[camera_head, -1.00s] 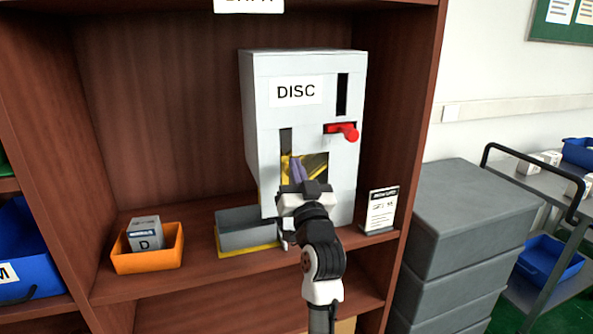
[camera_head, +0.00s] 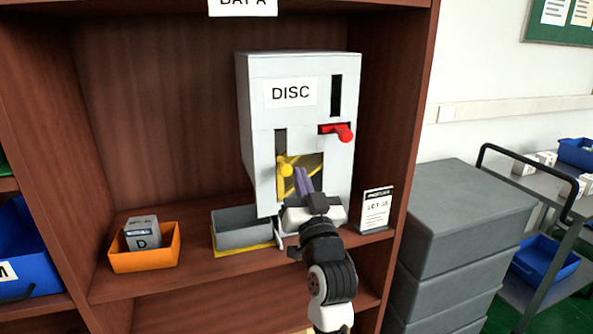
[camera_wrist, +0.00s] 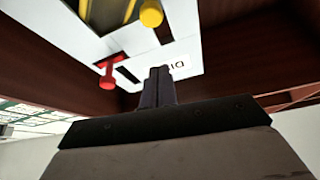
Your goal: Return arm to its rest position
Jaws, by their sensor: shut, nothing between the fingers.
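My gripper (camera_head: 303,181) is in front of the lower part of the grey DISC machine (camera_head: 258,91). Its two purple-grey fingers are together, with nothing between them. In the wrist view my gripper (camera_wrist: 157,73) points up past the machine's face (camera_wrist: 178,30). A red lever (camera_head: 345,133) is at the machine's upper right, and it also shows in the wrist view (camera_wrist: 108,78). A yellow knob (camera_head: 285,167) sits left of a yellow-and-black striped opening (camera_head: 313,165). The yellow knob also shows in the wrist view (camera_wrist: 151,14). My wrist hides part of the machine's lower front.
A grey tray (camera_head: 243,236) stands left of my gripper on the shelf. An orange bin (camera_head: 144,261) with a grey box marked D (camera_head: 142,234) is farther left. A small sign (camera_head: 376,209) stands right. Grey crates (camera_head: 466,220) and a trolley (camera_head: 535,178) are outside the shelf.

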